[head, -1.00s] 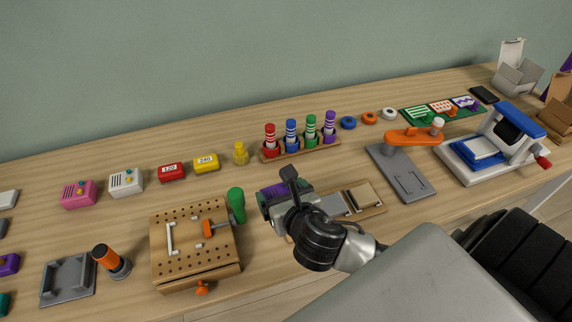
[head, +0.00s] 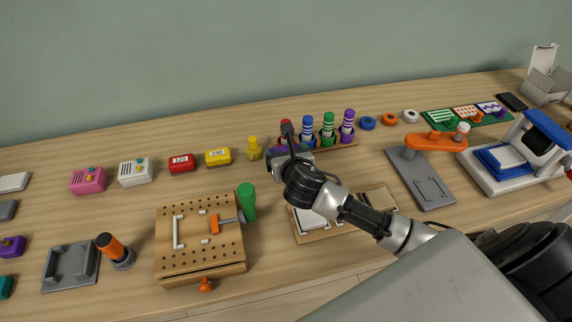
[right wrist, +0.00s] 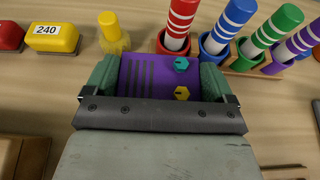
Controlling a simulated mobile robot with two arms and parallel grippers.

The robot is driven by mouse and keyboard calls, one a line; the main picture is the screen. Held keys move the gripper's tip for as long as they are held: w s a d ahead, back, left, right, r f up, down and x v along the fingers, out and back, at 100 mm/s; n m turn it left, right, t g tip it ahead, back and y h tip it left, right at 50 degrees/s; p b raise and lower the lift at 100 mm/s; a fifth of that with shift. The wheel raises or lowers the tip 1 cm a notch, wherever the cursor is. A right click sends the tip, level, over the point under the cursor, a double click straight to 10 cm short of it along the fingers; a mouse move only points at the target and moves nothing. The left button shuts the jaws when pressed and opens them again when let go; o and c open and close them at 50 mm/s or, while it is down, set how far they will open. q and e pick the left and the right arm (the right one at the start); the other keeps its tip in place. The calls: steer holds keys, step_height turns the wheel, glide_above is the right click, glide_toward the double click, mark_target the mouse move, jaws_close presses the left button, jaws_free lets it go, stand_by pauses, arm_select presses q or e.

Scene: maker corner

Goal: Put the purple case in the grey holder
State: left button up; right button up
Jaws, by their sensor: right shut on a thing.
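My right gripper (head: 292,155) is shut on the purple case, above the table in front of the marker rack. In the right wrist view, the purple case (right wrist: 148,80) sits between the green-padded fingertips of the right gripper (right wrist: 160,85). It has dark grille lines, a teal knob and a yellow knob on its face. In the head view the gripper mostly hides it. A grey tray-like holder (head: 52,284) with raised corners lies empty at the front left of the table, well left of the gripper. My left gripper is not in view.
A pegboard block (head: 185,262) with a green-handled tool lies between the gripper and the holder. An orange-topped post (head: 112,250) stands just right of the holder. Pink (head: 88,180) and white (head: 135,172) cases stand behind. The table between them and the holder is fairly clear.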

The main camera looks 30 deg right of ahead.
steer(key=shift+f+b, duration=0.35)
steer(key=shift+f, duration=1.5)
steer(key=shift+f, duration=0.1)
steer(key=o, duration=0.8)
